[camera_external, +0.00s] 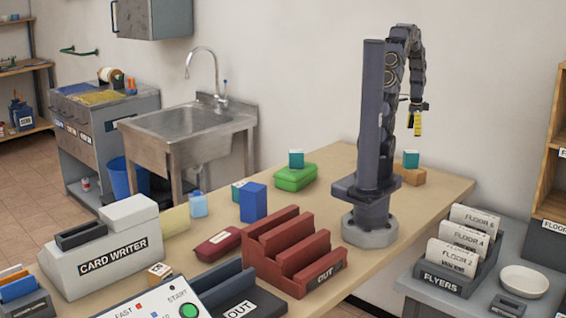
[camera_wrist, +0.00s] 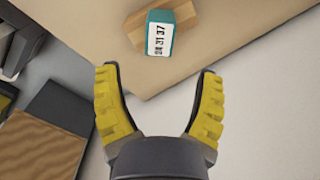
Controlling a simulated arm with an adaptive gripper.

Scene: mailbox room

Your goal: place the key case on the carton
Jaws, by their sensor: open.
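My gripper (camera_external: 418,124) hangs open and empty above the right end of the table; its two yellow fingers also show spread in the wrist view (camera_wrist: 159,72). A dark red flat case (camera_external: 218,243) with a pale label, which looks like the key case, lies on the table left of the red rack. A small brown block (camera_external: 414,177), possibly the carton, sits at the table's right end with a teal box (camera_external: 411,159) upon it. In the wrist view the brown block (camera_wrist: 189,18) and the numbered teal box (camera_wrist: 160,34) lie ahead of the fingers.
A green case (camera_external: 296,178) bears another teal box (camera_external: 296,159). A tall blue box (camera_external: 253,202), a red OUT rack (camera_external: 300,262) and a card writer (camera_external: 108,250) also stand on the table. A small tan box (camera_external: 159,271) sits near the front. A flyer rack (camera_external: 455,265) is at right.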

